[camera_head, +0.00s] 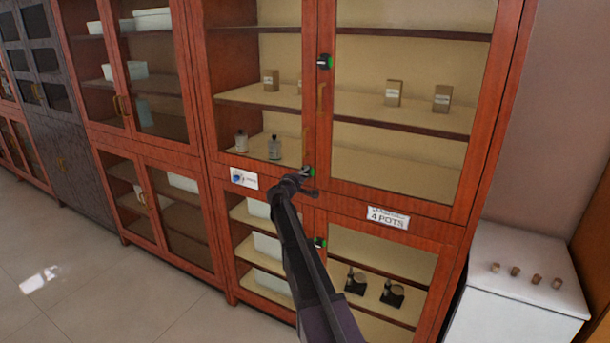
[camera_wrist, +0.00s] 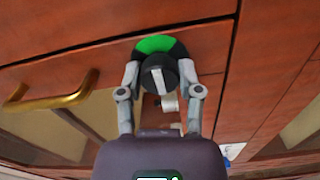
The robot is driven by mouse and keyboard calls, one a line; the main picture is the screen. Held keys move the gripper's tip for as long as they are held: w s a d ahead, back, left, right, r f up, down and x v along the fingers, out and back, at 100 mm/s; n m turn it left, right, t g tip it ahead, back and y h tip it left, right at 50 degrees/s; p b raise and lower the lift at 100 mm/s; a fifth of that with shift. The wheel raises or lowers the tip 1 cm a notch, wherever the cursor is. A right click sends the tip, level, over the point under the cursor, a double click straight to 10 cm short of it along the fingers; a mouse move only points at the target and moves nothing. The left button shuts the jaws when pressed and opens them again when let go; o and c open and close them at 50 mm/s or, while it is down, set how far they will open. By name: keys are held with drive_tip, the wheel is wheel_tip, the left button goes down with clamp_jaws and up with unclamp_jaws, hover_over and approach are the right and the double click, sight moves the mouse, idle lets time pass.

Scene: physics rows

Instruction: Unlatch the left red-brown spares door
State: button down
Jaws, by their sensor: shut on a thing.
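The red-brown cabinet has an upper left glazed door (camera_head: 262,170) and an upper right glazed door (camera_head: 345,192). A round latch (camera_head: 310,173) with a green part sits low where these doors meet. My gripper (camera_head: 305,176) is at this latch. In the wrist view my gripper (camera_wrist: 159,78) is shut on the latch's black knob (camera_wrist: 161,72), one finger on each side. The knob has a pale stripe, and a green sector shows on the disc behind it. The fingers partly hide the disc. A brass handle (camera_wrist: 50,100) lies left of the knob in the wrist view.
Another green-marked latch (camera_head: 325,62) is higher up and one (camera_head: 319,243) is on the lower doors. A sign reading 4 POTS (camera_head: 387,217) is on the rail. A white cabinet (camera_head: 520,290) stands at right. Open tiled floor (camera_head: 70,265) lies at left.

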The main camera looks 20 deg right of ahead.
drive_tip(key=shift+w, duration=0.15)
drive_tip(key=shift+c, duration=1.3)
unclamp_jaws()
drive_tip(key=shift+v, duration=0.9)
drive_tip(key=v, duration=1)
drive_tip(key=shift+a, duration=0.1)
